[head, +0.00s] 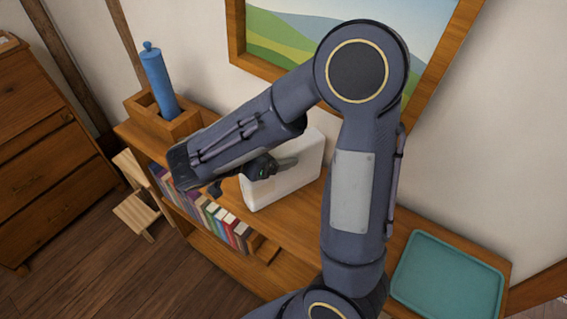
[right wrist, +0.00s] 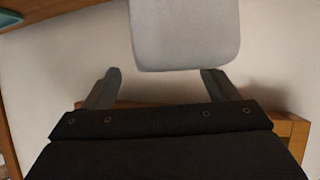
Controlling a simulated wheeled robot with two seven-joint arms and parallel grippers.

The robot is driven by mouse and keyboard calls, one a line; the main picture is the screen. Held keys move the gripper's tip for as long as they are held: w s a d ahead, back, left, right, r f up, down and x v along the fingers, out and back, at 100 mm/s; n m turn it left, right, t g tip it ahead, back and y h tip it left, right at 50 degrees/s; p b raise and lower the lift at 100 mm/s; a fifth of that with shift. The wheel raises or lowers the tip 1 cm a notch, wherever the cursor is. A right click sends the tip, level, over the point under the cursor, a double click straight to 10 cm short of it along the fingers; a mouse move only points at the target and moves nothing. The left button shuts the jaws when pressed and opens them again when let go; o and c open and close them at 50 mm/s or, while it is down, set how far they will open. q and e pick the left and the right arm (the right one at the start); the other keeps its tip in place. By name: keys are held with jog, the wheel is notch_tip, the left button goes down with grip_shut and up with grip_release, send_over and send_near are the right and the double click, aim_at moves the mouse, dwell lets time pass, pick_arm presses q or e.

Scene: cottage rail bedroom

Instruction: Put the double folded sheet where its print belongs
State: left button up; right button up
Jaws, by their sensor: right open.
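A white slab-like thing with rounded corners (head: 294,181), which may be the folded sheet, stands on the wooden bookcase top (head: 300,222) near the wall. I see no print on it. My right gripper (head: 268,168) is at this slab, partly hidden behind my own forearm. In the right wrist view the pale slab (right wrist: 185,35) lies ahead, with its near edge about level with the fingertips. The right gripper's fingers (right wrist: 162,78) are spread wide, one on each side of it, with gaps. My left gripper is not in view.
A blue cylinder with a knob (head: 158,80) stands in a wooden box (head: 178,126) at the bookcase's left end. A teal tray (head: 448,280) lies at the right end. Books (head: 222,222) fill the shelf below. A small wooden stool (head: 136,212) and a dresser (head: 40,150) stand left.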

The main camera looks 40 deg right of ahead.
jog(key=shift+d+f, duration=0.4)
jog(key=shift+d, duration=0.15)
grip_shut()
